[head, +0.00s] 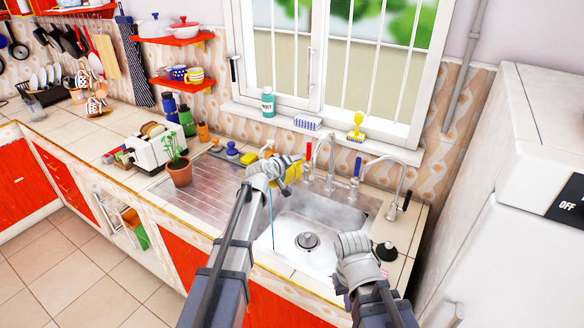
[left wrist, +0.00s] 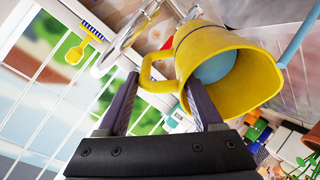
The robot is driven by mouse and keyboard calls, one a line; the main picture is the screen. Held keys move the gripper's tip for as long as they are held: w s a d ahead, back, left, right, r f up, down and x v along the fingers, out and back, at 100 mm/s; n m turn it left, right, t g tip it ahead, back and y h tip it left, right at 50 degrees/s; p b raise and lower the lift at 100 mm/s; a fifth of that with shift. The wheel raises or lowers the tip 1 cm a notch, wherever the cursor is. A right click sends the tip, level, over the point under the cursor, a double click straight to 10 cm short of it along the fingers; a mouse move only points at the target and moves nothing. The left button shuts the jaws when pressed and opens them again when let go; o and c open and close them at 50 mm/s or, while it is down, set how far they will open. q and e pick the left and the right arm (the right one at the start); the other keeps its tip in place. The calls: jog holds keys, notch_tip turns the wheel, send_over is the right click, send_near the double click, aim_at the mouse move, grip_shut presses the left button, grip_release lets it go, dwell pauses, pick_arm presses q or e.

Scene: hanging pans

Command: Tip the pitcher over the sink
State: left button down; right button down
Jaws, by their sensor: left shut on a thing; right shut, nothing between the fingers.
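The yellow pitcher (head: 293,172) is held above the left part of the steel sink (head: 325,228), partly hidden behind my left gripper (head: 274,168). In the left wrist view the pitcher (left wrist: 245,85) is tilted, with pale blue liquid (left wrist: 214,67) inside. A thin blue stream (head: 272,215) falls from it toward the sink's left edge. In the left wrist view, my left gripper (left wrist: 160,103) is shut on the pitcher by its handle side. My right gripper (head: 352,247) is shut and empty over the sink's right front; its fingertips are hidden.
Taps (head: 330,160) stand behind the sink. The drainboard (head: 205,185) is left of it, with a potted plant (head: 179,170) and a toaster (head: 155,150) beyond. A black stopper (head: 386,251) sits right of the basin. A white fridge (head: 520,190) bounds the right.

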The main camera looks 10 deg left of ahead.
aim_at(285, 181)
pick_arm(q)
jog(key=shift+s+a+f+t+h+b, duration=0.2)
jog(key=shift+s+f+t+b, duration=0.4)
jog(key=shift+b, duration=1.1)
jog(key=shift+s+a+f+t+h+b, duration=0.15)
jog(key=shift+s+f+t+b, duration=0.4)
jog(key=shift+b, duration=1.1)
jog(key=f+t+b, duration=0.1)
jog(key=b, duration=0.2)
jog(key=s+f+t+b, duration=0.1)
jog(key=b, duration=0.2)
jog(key=s+a+f+t+b, duration=0.1)
jog(key=b, duration=0.2)
jog(key=shift+f+t+h, duration=0.1)
jog(key=shift+t+h, duration=0.15)
jog(key=shift+h, duration=0.1)
jog(key=shift+s+a+n+t+h+b, duration=0.2)
jog(key=shift+s+t+b, duration=0.45)
jog(key=shift+b, duration=0.7)
jog(key=shift+s+a+n+t+h+b, duration=0.2)
jog(key=shift+s+t+b, duration=0.45)
jog(key=shift+b, duration=0.65)
jog(key=shift+s+a+n+t+h+b, duration=0.15)
jog(key=shift+s+t+b, duration=0.45)
jog(key=shift+b, duration=0.75)
jog(key=shift+r, duration=0.2)
